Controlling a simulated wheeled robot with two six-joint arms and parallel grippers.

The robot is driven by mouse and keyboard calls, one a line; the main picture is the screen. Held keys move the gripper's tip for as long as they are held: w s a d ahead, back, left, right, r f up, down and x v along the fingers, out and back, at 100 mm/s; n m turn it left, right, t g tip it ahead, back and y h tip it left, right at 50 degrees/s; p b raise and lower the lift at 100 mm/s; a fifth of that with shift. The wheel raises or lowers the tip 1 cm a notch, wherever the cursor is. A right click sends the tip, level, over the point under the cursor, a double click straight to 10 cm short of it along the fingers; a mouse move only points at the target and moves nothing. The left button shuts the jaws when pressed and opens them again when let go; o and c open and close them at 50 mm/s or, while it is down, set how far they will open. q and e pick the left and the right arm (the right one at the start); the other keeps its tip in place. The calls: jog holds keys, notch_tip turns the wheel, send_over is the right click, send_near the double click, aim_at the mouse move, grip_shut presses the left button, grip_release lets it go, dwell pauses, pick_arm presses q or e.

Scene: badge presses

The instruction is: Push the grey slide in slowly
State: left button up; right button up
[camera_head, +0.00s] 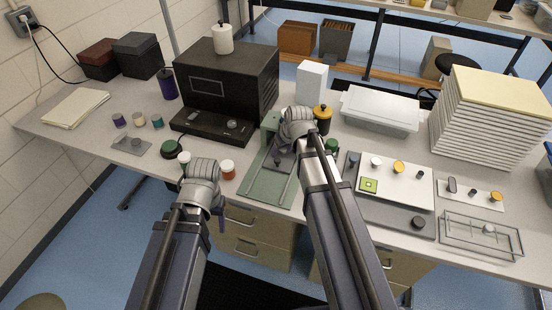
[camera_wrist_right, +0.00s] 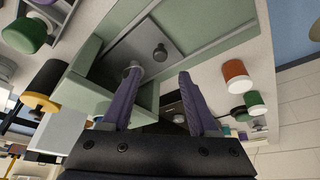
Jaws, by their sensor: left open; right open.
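The grey slide (camera_head: 286,160) is a flat plate with a dark knob, lying between the rails of a green press base (camera_head: 257,189). In the right wrist view the slide (camera_wrist_right: 136,45) and its knob (camera_wrist_right: 160,52) show just beyond my right gripper (camera_wrist_right: 160,84). Its two purple fingers are apart with nothing clearly held between them. In the head view my right gripper (camera_head: 283,146) is over the back part of the green base, and its wrist hides part of it. My left gripper (camera_head: 221,212) hangs near the table's front edge, left of the base; its fingers are mostly hidden.
A black machine (camera_head: 222,85) stands behind left. A white-and-orange jar (camera_head: 228,170) stands between my left gripper and the base. A yellow-topped black jar (camera_head: 322,120) and a green-topped jar (camera_head: 332,146) stand close to my right wrist. A grey tray (camera_head: 372,214) lies right.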

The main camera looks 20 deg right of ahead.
aim_at(278, 160)
jog(key=shift+f, duration=0.2)
jog(key=shift+b+x, duration=3.55)
jog(key=shift+x, duration=0.2)
jog(key=shift+c, duration=0.3)
grip_shut()
